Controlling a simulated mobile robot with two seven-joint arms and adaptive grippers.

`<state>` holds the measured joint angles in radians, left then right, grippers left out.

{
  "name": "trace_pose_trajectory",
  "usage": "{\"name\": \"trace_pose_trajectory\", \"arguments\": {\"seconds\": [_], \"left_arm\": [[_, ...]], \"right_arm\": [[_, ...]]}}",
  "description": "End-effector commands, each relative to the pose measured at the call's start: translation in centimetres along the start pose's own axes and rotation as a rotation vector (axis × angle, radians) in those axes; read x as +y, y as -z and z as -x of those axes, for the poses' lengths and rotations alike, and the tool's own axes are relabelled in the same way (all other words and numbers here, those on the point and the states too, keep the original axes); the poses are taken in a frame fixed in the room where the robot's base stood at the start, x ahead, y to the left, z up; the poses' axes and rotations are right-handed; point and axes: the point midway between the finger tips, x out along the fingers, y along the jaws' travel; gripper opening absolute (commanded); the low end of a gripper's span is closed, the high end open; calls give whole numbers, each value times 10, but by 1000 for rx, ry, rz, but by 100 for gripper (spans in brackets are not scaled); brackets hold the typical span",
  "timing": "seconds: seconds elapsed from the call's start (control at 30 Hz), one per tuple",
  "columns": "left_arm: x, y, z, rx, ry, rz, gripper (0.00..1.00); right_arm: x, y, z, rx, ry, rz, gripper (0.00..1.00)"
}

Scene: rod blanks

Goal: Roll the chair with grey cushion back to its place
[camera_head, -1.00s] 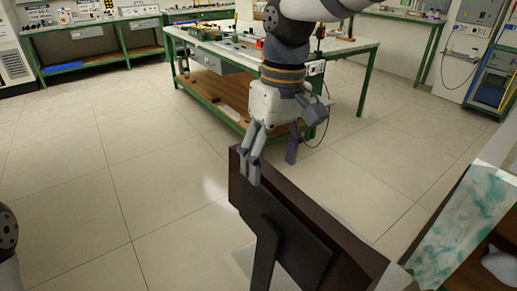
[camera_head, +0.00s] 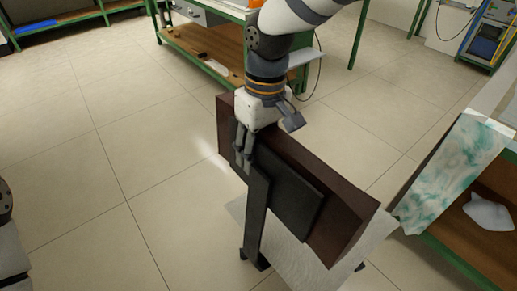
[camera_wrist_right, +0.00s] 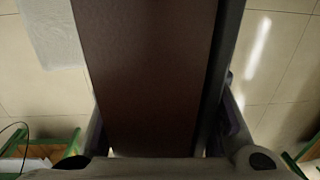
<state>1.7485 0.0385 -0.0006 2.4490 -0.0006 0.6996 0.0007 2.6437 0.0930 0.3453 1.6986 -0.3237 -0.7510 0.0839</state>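The chair shows a thick dark brown backrest (camera_head: 350,215) with a black plate and a black post (camera_head: 256,225) on its near side. A pale grey textured surface (camera_head: 283,262) lies low around it; I cannot tell whether this is the cushion. My right gripper (camera_head: 243,155) is at the backrest's upper left end, pointing down. In the right wrist view, the brown backrest (camera_wrist_right: 145,70) runs between its widely parted fingers (camera_wrist_right: 162,120). I cannot tell whether both fingers touch it. My left gripper is out of view.
A green-framed workbench (camera_head: 215,58) stands behind the chair. At the right, a table with a green-and-white marbled sheet (camera_head: 450,175) stands close to the chair. Tiled floor (camera_head: 80,185) is clear on the left.

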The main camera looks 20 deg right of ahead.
Motion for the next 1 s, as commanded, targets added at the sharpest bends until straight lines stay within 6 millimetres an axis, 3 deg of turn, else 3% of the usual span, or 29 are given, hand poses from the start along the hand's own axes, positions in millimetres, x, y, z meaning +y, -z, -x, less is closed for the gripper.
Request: {"name": "trace_pose_trajectory", "arguments": {"seconds": [0.03,0.1,0.27,0.8,1.0], "left_arm": [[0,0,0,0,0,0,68],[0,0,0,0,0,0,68],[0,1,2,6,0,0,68],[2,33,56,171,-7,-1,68],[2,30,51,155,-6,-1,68]], "right_arm": [[0,0,0,0,0,0,13],[0,0,0,0,1,0,0],[1,-2,1,0,0,0,0],[32,-80,8,4,-2,-2,0],[44,-108,4,-4,1,-3,0]]}}
